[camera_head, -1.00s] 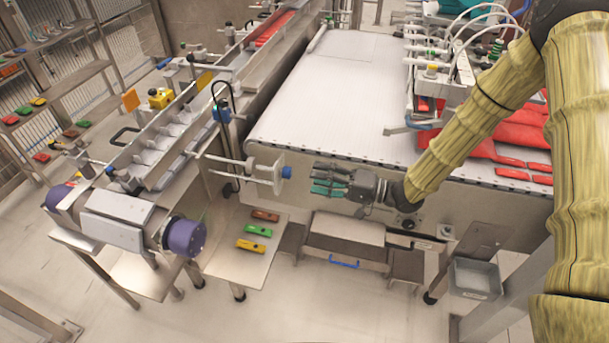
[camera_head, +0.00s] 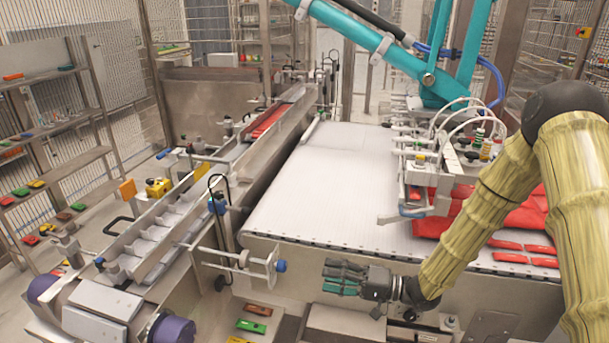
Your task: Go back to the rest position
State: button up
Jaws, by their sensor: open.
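My gripper (camera_head: 343,277) is in front of the near edge of the white conveyor belt (camera_head: 315,185), a little below the belt's surface. Its dark and teal fingers point left and are apart, with nothing seen between them. It is just right of a metal bracket with a blue knob (camera_head: 281,266) and appears apart from it. My arm, in a yellowish sleeve, comes in from the right side of the view.
Red packs (camera_head: 480,214) lie on the belt's right side, beside a vacuum head (camera_head: 440,165) with white hoses. A teal picker arm (camera_head: 365,42) hangs above. A slotted metal chute (camera_head: 165,225) runs along the left. Shelves (camera_head: 65,150) with colored items stand far left.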

jog(key=s+d+f+h, duration=0.1)
jog(key=s+f+h, duration=0.25)
jog(key=f, duration=0.35)
jog(key=s+d+f+m+h, duration=0.1)
jog(key=s+f+h, duration=0.2)
jog(key=s+f, duration=0.35)
jog(key=s+d+f+h, duration=0.15)
jog(key=f+h, duration=0.25)
jog(key=f, duration=0.5)
jog(key=s+d+f+n+g+h, duration=0.1)
jog(key=s+d+f+g+h, duration=0.1)
jog(key=s, duration=0.6)
jog(key=s+d+f+g+h, duration=0.2)
jog(key=s+d, duration=0.1)
jog(key=s, duration=0.5)
jog(key=s+d+f+n+g+h, duration=0.1)
jog(key=s+d+f+h, duration=0.1)
jog(key=s, duration=0.6)
jog(key=shift+d+f+n+g, duration=0.15)
jog(key=shift+d+n+g, duration=0.15)
jog(key=shift+d+g, duration=0.15)
